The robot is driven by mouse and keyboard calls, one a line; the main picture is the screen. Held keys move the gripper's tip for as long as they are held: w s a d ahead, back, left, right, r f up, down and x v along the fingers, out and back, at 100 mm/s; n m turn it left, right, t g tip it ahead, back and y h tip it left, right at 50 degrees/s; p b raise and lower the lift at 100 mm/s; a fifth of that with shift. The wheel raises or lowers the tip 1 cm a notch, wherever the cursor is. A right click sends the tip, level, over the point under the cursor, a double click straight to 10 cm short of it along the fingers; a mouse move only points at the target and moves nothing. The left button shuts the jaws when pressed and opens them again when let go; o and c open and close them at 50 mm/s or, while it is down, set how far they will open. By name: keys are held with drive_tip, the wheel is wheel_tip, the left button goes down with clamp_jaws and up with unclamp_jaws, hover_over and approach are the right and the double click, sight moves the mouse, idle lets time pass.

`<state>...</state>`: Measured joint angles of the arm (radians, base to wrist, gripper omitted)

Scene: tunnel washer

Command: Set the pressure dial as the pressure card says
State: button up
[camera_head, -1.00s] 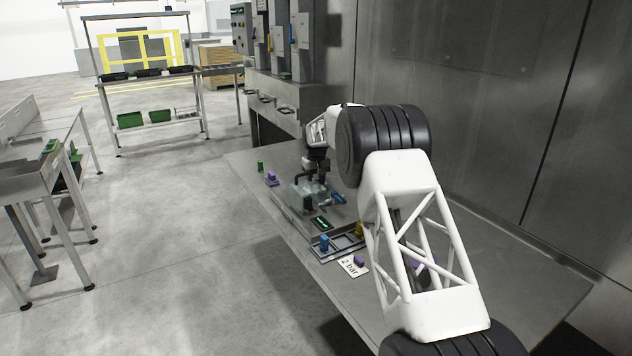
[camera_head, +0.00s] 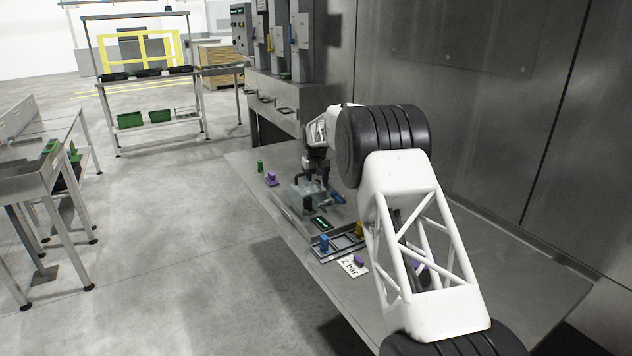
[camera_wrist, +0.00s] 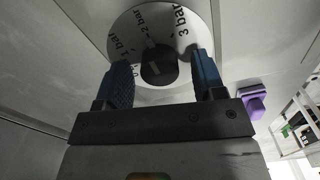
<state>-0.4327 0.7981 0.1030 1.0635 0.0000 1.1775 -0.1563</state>
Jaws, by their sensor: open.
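The pressure dial (camera_wrist: 125,22) is a round pale disc marked 1 bar, 2 bar and 3 bar in the wrist view. Its dark round knob (camera_wrist: 158,66) is in the middle. My gripper (camera_wrist: 161,63) is open, its blue-padded fingers on either side of the knob with gaps showing. I cannot tell which mark the knob points at. In the head view my gripper (camera_head: 316,184) is low over a pale grey block on the bench, and the dial face cannot be made out. The pressure card (camera_head: 351,267) lies nearer on the bench and reads 2 bar.
A purple piece (camera_head: 271,178) and a small green piece (camera_head: 260,166) stand at the bench's left edge. A dark tray (camera_head: 346,241) with a blue peg (camera_head: 324,242) lies near the card. A steel wall (camera_head: 460,130) closes the right side.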

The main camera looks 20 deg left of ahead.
drive_tip(key=shift+r, duration=3.9)
